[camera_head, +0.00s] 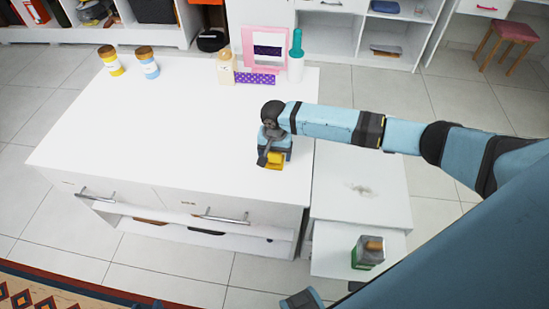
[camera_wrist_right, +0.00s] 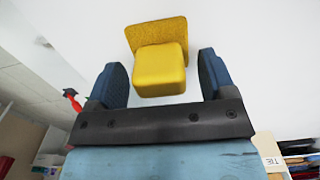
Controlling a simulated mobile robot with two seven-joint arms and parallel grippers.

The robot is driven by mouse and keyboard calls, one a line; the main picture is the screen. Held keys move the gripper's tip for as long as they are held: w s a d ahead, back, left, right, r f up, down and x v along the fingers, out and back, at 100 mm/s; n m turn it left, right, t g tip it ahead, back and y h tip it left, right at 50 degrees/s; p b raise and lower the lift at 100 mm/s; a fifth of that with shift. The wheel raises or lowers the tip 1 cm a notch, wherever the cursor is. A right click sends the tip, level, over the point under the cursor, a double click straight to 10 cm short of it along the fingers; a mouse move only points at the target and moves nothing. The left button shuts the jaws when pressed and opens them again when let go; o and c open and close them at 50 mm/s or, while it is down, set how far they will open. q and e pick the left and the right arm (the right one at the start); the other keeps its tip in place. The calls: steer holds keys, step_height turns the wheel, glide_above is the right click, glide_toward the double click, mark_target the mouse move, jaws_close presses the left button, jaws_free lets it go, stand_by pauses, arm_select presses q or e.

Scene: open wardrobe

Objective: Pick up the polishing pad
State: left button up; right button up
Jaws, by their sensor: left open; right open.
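The yellow polishing pad (camera_head: 275,161) lies on the white cabinet top near its right front edge, partly hidden by my right gripper. In the right wrist view it shows as a smooth yellow block (camera_wrist_right: 160,70) on a wider, rough yellow base (camera_wrist_right: 158,33). My right gripper (camera_head: 271,155) is right over the pad and open. In the right wrist view its two dark blue fingers (camera_wrist_right: 163,78) stand on either side of the block, with a gap visible on each side. My left gripper is not in view.
Yellow (camera_head: 110,61) and blue (camera_head: 147,62) jars stand at the cabinet's back left. A beige bottle (camera_head: 226,69), pink frame (camera_head: 246,46) and teal-topped bottle (camera_head: 297,60) stand at the back. A green-and-grey box (camera_head: 368,251) is on a lower white surface. The cabinet top's left half is mostly clear.

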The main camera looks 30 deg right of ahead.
steer(key=shift+f, duration=0.35)
steer(key=c, duration=1)
steer(key=shift+r, duration=0.1)
step_height(320, 180, up, 20)
steer(key=p, duration=0.1)
